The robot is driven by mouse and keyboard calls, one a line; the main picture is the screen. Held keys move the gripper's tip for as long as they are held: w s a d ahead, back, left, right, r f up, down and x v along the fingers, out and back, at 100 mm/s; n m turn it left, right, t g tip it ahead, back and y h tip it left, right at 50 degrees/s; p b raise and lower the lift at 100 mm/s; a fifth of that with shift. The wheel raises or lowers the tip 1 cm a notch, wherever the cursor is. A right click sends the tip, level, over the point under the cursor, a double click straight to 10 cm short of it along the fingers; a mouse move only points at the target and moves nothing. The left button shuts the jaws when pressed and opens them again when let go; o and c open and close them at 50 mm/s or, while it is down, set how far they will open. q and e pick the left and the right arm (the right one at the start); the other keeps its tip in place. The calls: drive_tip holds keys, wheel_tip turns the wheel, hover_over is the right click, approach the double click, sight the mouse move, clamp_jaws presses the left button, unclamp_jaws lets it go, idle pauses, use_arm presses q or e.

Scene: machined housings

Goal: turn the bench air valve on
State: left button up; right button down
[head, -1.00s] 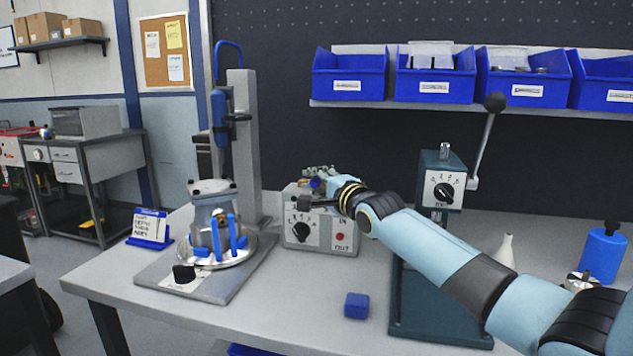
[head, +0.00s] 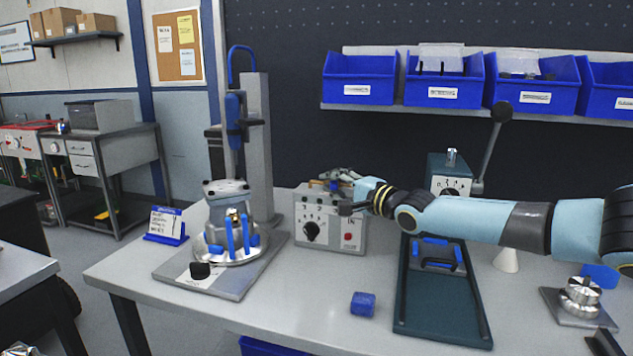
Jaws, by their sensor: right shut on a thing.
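My right arm comes in from the right. Its gripper (head: 346,192) is at the top and front right of a grey control box (head: 331,235) with a black knob (head: 311,231) and a red button. The gripper is shut on a small part there, apparently the air valve's handle; the fingers and wrist hide most of it. Small blue and orange bits (head: 320,186) show at the box's top beside the fingers. Whether the valve is on or off cannot be told. My left gripper is not in view.
A fixture with blue posts (head: 232,240) and a tall column stands left of the box. A blue block (head: 362,304) and a dark green tray (head: 440,310) lie in front. A press lever (head: 490,145) rises behind my arm. The front left bench is clear.

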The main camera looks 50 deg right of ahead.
drive_tip(key=shift+s+f, duration=0.1)
drive_tip(key=shift+f, duration=0.1)
drive_tip(key=c, duration=1.7)
unclamp_jaws()
drive_tip(key=o, duration=0.4)
drive_tip(key=shift+r, duration=0.15)
drive_tip(key=shift+s, duration=0.6)
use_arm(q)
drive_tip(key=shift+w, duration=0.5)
use_arm(e)
drive_tip(key=s, duration=0.7)
drive_tip(key=s+a, duration=0.1)
drive_tip(key=s, duration=0.2)
drive_tip(key=shift+s, duration=0.35)
drive_tip(key=shift+c, duration=0.3)
